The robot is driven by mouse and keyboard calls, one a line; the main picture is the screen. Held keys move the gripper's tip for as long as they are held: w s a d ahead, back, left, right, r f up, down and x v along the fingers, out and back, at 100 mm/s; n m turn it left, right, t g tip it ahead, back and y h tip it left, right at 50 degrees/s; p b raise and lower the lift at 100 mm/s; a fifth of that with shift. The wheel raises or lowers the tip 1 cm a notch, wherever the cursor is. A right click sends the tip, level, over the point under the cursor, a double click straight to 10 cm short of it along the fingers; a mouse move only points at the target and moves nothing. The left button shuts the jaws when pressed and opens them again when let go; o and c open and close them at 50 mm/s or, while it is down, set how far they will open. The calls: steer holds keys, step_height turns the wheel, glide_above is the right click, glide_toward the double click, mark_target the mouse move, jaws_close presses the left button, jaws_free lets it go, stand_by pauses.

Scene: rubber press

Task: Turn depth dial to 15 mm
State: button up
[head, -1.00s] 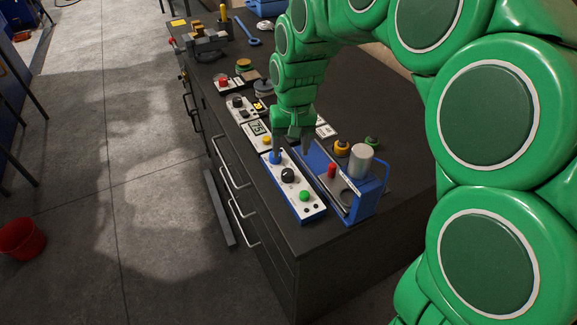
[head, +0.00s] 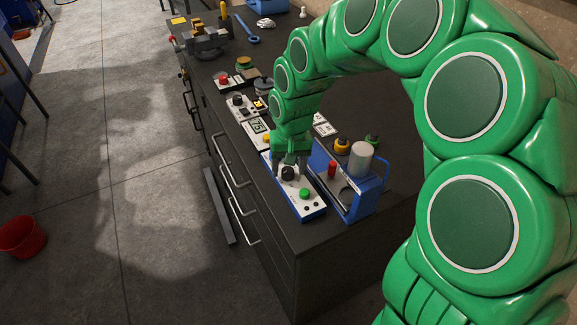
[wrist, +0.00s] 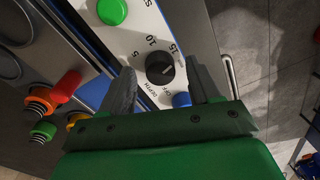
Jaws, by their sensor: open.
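The black depth dial (wrist: 160,68) sits on the white face of the blue control box (head: 315,213). In the wrist view its printed numbers 5, 10 and 15 curve around its far side, and the words DEPTH and OFF are on the near side. I cannot read its setting for sure. My gripper (wrist: 162,66) is open, with one finger on each side of the dial in the wrist view. I cannot tell whether either finger touches it. In the head view the dial (head: 288,174) shows just in front of my gripper (head: 290,166).
A green button (head: 304,194) is on the same panel. The blue press (head: 358,205) with a red knob (head: 332,169) stands close at the right. More control boxes line the bench behind.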

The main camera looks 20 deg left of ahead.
steer(key=shift+f, duration=0.25)
steer(key=shift+c, duration=0.4)
steer(key=c, duration=0.9)
steer(key=shift+c, duration=0.3)
steer(key=shift+n, duration=0.6)
steer(key=o, duration=1)
steer(key=shift+o, duration=0.2)
